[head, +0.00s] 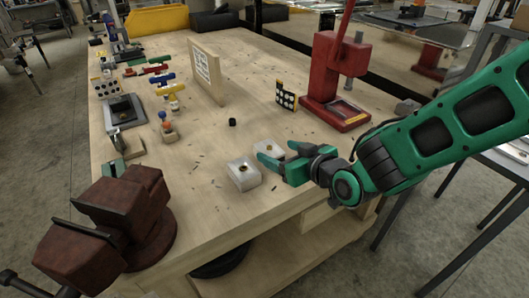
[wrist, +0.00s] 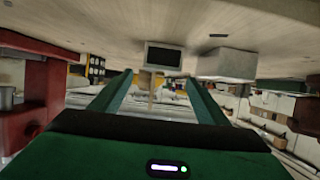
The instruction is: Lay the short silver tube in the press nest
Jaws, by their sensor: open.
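My green gripper (head: 270,163) is open and low over the bench, left of and nearer than the press. One pale block (head: 243,178) with a small dark round spot on top sits just left of my gripper. In the wrist view nothing shows held between the fingers (wrist: 158,92).
A dark red vise (head: 110,225) stands at the front left. A small black cylinder (head: 232,122) and a dotted panel (head: 286,96) are on the bench. An upright framed board (head: 207,72) stands further back. Coloured parts line the left side. The bench's middle is mostly clear.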

